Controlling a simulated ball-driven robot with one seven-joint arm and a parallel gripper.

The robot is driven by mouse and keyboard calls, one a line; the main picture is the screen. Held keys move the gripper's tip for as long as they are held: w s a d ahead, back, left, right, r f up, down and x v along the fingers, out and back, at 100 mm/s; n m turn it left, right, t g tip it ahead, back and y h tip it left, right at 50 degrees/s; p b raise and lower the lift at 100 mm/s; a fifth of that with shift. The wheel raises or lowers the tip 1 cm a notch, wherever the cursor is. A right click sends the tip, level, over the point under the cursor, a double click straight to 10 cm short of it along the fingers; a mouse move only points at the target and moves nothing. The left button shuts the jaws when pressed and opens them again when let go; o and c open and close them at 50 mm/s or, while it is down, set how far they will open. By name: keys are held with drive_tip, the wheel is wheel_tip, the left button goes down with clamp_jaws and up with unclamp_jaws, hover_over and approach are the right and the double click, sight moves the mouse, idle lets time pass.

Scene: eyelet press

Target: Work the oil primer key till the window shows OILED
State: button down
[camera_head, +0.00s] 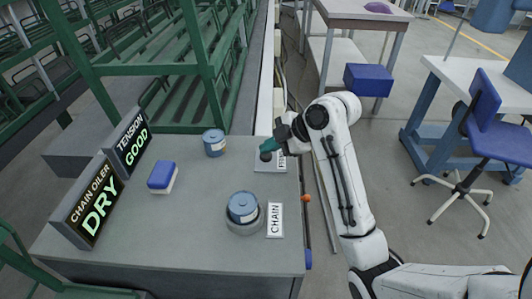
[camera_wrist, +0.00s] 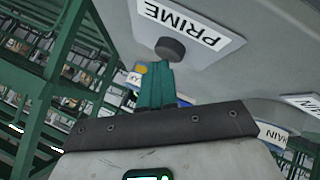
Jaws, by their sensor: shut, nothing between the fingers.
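The oil primer key is a small dark round button (camera_head: 266,156) on a white plate lettered PRIME (camera_head: 276,166), near the far right corner of the grey table. The key also shows in the wrist view (camera_wrist: 170,48), on its PRIME plate (camera_wrist: 205,33). My gripper (camera_head: 268,146) has teal fingers, shut and empty, with the tips right at the key. In the wrist view the fingertips (camera_wrist: 159,66) meet or nearly meet its edge; I cannot tell whether they touch. The CHAIN OILER window (camera_head: 93,205) reads DRY in green letters.
The TENSION sign (camera_head: 129,145) reads GOOD. A blue can (camera_head: 214,142), a blue and white block (camera_head: 162,177) and a blue-topped round piece (camera_head: 243,207) beside a CHAIN plate (camera_head: 275,220) are on the grey table (camera_head: 185,245). Green racks stand behind it.

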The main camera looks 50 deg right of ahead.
sight(269, 156)
idle(0.4)
drive_tip(key=shift+r+p, duration=0.8)
drive_tip(key=shift+r, duration=0.1)
wheel_tip(269, 156, up, 5)
drive_tip(key=p, duration=0.4)
idle(0.9)
